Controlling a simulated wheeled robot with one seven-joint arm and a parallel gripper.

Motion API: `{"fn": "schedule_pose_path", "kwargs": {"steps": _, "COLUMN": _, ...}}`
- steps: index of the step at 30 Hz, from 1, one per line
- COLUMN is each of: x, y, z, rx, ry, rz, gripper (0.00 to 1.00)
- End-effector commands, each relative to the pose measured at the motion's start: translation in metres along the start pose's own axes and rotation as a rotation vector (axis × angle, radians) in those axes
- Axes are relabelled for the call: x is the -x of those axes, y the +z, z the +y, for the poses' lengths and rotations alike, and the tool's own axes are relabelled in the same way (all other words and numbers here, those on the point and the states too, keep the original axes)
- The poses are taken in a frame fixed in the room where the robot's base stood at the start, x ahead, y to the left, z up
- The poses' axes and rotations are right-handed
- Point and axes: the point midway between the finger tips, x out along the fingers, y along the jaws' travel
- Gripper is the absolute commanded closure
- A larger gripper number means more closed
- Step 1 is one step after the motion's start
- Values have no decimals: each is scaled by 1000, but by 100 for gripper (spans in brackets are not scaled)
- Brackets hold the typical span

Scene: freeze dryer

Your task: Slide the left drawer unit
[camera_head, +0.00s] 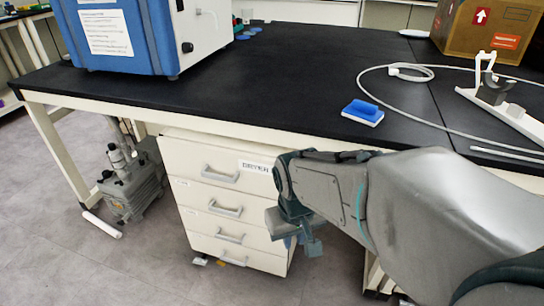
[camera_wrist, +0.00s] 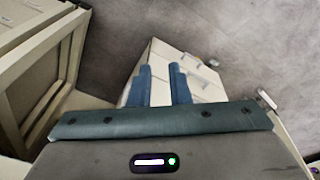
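The left drawer unit (camera_head: 205,255) is a cream cabinet under the black-topped bench, with several stacked drawers, grey bar handles and a label on the top drawer. It stands slightly angled, and its drawers look closed. My gripper (camera_head: 300,244) points downward by the unit's right front side in the head view, overlapping its right edge; I cannot tell whether it touches. In the wrist view my gripper (camera_wrist: 160,68) shows two blue fingers apart with nothing held between them. A pale unit with handles (camera_wrist: 203,82) lies beyond the fingertips there.
The black bench top (camera_head: 290,75) bears a blue and white machine (camera_head: 120,35), a blue-topped eraser-like block (camera_head: 362,112), tubing and a cardboard box (camera_head: 490,28). A grey pump (camera_head: 132,185) stands on the floor left of the drawers. A cream framed structure (camera_wrist: 45,75) fills the wrist view's left.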

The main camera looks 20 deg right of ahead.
Motion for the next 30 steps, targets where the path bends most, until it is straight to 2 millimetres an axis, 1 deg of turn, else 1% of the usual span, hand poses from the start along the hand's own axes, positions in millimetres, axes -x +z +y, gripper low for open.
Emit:
{"fn": "schedule_pose_path", "kwargs": {"steps": 1, "x": -12, "y": -10, "z": 14, "rx": -1, "ry": 34, "rz": 9, "gripper": 83}}
{"fn": "schedule_pose_path", "kwargs": {"steps": 5, "x": -47, "y": -42, "z": 60, "rx": 40, "ry": 131, "rz": 66, "gripper": 83}}
{"fn": "schedule_pose_path", "kwargs": {"steps": 6, "x": -59, "y": -52, "z": 75, "rx": 60, "ry": 154, "rz": 86, "gripper": 83}}
{"fn": "schedule_pose_path", "kwargs": {"steps": 8, "x": -78, "y": -66, "z": 96, "rx": 97, "ry": 180, "rz": 117, "gripper": 83}}
{"fn": "schedule_pose_path", "kwargs": {"steps": 9, "x": -91, "y": -73, "z": 109, "rx": 121, "ry": 189, "rz": 137, "gripper": 83}}
{"fn": "schedule_pose_path", "kwargs": {"steps": 11, "x": -111, "y": -83, "z": 126, "rx": 162, "ry": 192, "rz": 172, "gripper": 83}}
{"fn": "schedule_pose_path", "kwargs": {"steps": 12, "x": -124, "y": -89, "z": 136, "rx": 187, "ry": 188, "rz": 198, "gripper": 83}}
{"fn": "schedule_pose_path", "kwargs": {"steps": 14, "x": -145, "y": -96, "z": 149, "rx": 224, "ry": 172, "rz": 241, "gripper": 83}}
{"fn": "schedule_pose_path", "kwargs": {"steps": 15, "x": -158, "y": -99, "z": 157, "rx": 247, "ry": 156, "rz": 272, "gripper": 83}}
{"fn": "schedule_pose_path", "kwargs": {"steps": 18, "x": -190, "y": -105, "z": 170, "rx": 295, "ry": 98, "rz": 366, "gripper": 83}}
{"fn": "schedule_pose_path", "kwargs": {"steps": 21, "x": -217, "y": -108, "z": 177, "rx": 328, "ry": 22, "rz": 482, "gripper": 83}}
{"fn": "schedule_pose_path", "kwargs": {"steps": 24, "x": -237, "y": -107, "z": 180, "rx": 340, "ry": -64, "rz": 622, "gripper": 83}}
{"fn": "schedule_pose_path", "kwargs": {"steps": 27, "x": -247, "y": -105, "z": 179, "rx": 332, "ry": -150, "rz": 788, "gripper": 83}}
{"fn": "schedule_pose_path", "kwargs": {"steps": 30, "x": -246, "y": -101, "z": 179, "rx": 309, "ry": -226, "rz": 970, "gripper": 83}}
